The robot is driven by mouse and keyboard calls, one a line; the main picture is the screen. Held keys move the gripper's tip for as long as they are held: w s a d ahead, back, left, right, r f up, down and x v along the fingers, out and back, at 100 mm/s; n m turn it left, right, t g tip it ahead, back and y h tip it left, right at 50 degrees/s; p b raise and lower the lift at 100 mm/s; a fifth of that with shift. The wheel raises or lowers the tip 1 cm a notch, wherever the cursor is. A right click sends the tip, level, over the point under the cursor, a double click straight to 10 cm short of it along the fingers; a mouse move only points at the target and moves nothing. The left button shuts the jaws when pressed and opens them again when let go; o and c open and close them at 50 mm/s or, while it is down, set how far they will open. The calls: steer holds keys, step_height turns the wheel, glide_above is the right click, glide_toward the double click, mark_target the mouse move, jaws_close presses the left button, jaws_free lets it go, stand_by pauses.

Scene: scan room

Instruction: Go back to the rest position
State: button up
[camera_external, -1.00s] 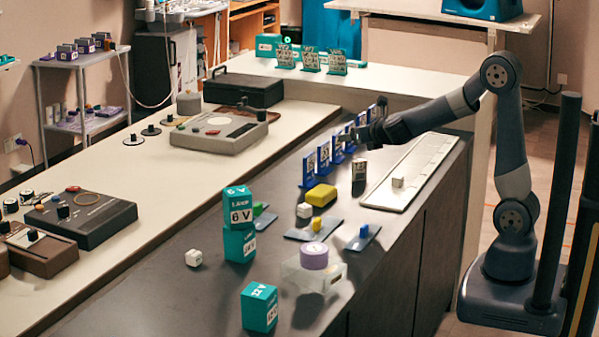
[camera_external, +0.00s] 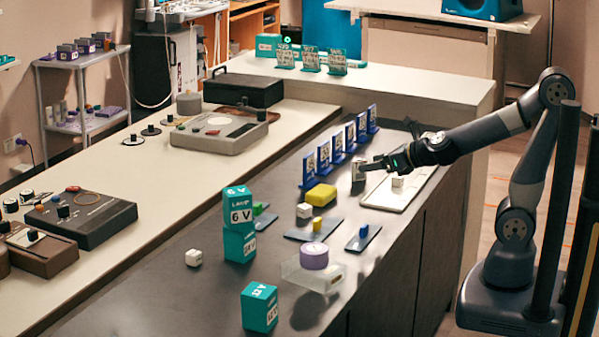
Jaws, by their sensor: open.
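My gripper (camera_external: 376,165) is at the end of my arm, which reaches in from the right over the dark counter. Its fingers point left and are open, with nothing seen held between them.
A row of blue card stands (camera_external: 338,146) stands left of the gripper. A yellow block (camera_external: 321,195), a purple cylinder (camera_external: 314,255) and teal boxes (camera_external: 259,306) stand nearer on the counter (camera_external: 215,290).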

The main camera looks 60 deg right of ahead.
steer(key=shift+n+y, duration=0.4)
steer(key=shift+n, duration=0.1)
steer(key=f+b, duration=0.1)
steer(key=s+a+f+b, duration=0.1)
steer(key=f, duration=0.1)
steer(key=s+f+b, duration=0.1)
steer(key=f+b, duration=0.1)
steer(key=shift+s+a+f, duration=0.1)
steer(key=shift+a+f, duration=0.15)
steer(key=shift+a, duration=0.1)
steer(key=shift+f+b, duration=0.75)
steer(key=shift+f, duration=0.05)
